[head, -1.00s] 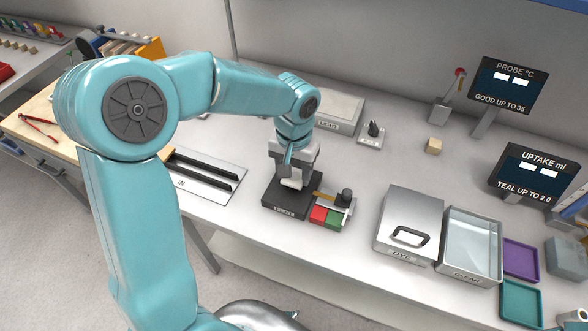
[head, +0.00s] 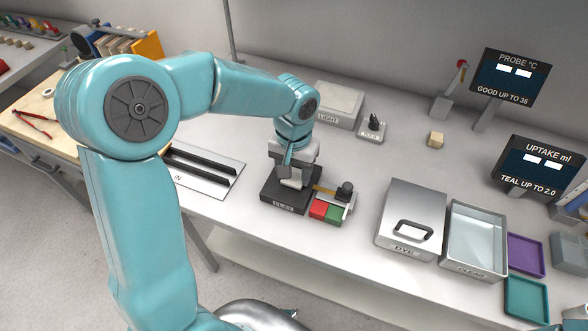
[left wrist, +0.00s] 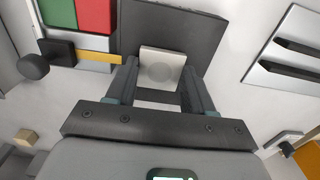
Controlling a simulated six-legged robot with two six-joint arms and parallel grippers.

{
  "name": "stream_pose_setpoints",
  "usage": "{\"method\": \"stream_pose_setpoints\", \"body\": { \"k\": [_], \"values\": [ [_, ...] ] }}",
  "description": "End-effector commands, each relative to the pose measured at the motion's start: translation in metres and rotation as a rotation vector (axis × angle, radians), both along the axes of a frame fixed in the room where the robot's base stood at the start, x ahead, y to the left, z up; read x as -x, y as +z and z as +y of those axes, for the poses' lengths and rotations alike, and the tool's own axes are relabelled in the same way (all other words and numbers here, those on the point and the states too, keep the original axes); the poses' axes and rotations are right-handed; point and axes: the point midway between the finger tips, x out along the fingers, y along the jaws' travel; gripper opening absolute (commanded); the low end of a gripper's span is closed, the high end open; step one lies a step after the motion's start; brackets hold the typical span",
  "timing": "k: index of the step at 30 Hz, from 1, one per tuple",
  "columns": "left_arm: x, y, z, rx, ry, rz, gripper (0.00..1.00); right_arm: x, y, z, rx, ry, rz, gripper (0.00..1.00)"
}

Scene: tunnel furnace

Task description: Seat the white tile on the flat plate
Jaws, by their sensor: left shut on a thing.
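In the head view, my left gripper (head: 292,167) is shut on the tile (head: 291,183), directly over the flat plate. The flat plate (head: 279,198) is a dark square block with a label on its front; its dark top also shows in the left wrist view (left wrist: 205,36). I cannot tell whether the tile touches the plate. My right gripper is not in view.
Beside the plate are a red pad (head: 318,209), a green pad (head: 334,214) and a black knob (head: 344,191). A slotted white plate (head: 206,172) lies to the left. A lidded dye box (head: 408,215) and a clear tray (head: 474,236) stand to the right.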

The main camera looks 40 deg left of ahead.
Motion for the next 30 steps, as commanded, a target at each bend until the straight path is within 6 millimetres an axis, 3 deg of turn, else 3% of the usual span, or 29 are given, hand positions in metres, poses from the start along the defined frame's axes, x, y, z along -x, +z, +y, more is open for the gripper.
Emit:
{"method": "stream_pose_setpoints", "body": {
  "k": [10, 11, 13, 23, 26, 30],
  "values": [
    [0.0, -0.005, 0.0, 0.0, 0.0, 0.0, 0.22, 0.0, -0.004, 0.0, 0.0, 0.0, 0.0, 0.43],
    [0.0, -0.005, 0.0, 0.0, 0.0, 0.0, 0.59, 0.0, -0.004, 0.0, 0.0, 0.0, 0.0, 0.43],
    [0.0, -0.005, 0.0, 0.0, 0.0, 0.0, 0.81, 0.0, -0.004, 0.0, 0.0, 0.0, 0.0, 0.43],
    [0.0, -0.003, 0.0, 0.0, 0.0, -0.001, 0.82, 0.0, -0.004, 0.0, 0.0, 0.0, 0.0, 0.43],
    [-0.001, 0.008, 0.0, -0.001, 0.0, -0.004, 0.82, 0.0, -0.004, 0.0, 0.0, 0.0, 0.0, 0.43],
    [-0.001, 0.039, 0.001, -0.001, 0.001, -0.008, 0.82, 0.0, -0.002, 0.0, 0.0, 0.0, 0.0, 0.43]
  ]
}}
